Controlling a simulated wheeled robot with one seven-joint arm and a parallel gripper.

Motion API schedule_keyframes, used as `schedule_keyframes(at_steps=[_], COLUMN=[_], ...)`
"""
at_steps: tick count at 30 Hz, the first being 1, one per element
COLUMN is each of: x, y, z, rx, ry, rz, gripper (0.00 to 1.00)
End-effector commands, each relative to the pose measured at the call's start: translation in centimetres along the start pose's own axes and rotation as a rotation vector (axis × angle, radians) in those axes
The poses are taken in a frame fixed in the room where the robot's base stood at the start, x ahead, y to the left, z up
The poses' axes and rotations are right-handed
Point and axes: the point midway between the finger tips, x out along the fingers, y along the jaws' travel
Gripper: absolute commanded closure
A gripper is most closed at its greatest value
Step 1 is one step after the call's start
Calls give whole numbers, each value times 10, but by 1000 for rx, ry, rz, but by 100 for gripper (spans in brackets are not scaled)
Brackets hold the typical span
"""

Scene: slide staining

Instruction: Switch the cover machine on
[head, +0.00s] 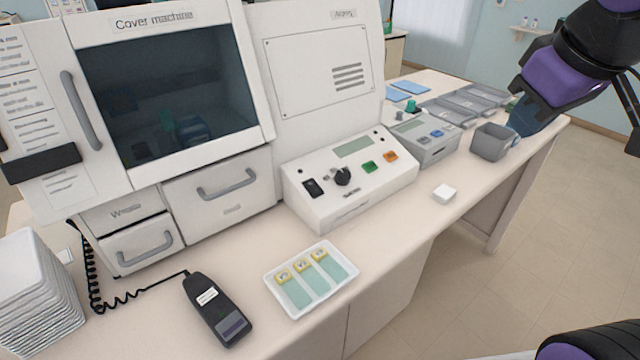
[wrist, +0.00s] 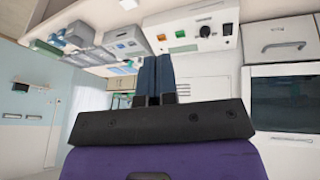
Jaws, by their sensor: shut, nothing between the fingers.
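The cover machine (head: 155,20) is a large white unit with a dark window on the left of the head view. Its white control panel (head: 350,205) juts out at the lower right, carrying a black rocker switch (head: 313,188), a black knob (head: 343,176), a green button (head: 369,167), an orange button (head: 391,156) and a grey display (head: 352,147). The panel also shows in the wrist view (wrist: 190,45), inverted. My gripper (wrist: 156,60) is shut and empty. In the head view my gripper (head: 524,118) is far right of the panel, apart from it.
A slide tray (head: 272,283) and a black handset (head: 214,305) lie in front of the machine. A grey device (head: 432,150), a grey bin (head: 491,142) and grey trays stand right of the panel. A small white block (head: 444,193) lies near the counter's front edge.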

Motion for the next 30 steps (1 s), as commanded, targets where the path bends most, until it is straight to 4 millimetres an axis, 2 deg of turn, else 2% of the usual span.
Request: schedule_keyframes(at_steps=[1,3,8,15,18,24,30], x=[9,21,51,108,133,172,189], y=[-4,-11,-33,-81,-106,-148,-168], z=[-17,-38,-83,-141,-160,-184,-192], rx=[-104,-257,-601,-1111,-1311,-1615,-1748], ry=[-18,-32,-52,-45,-25,29,63], rz=[-7,-16,-54,-145,-191,-264,-298], gripper=[100,100,100,100,100,100,100])
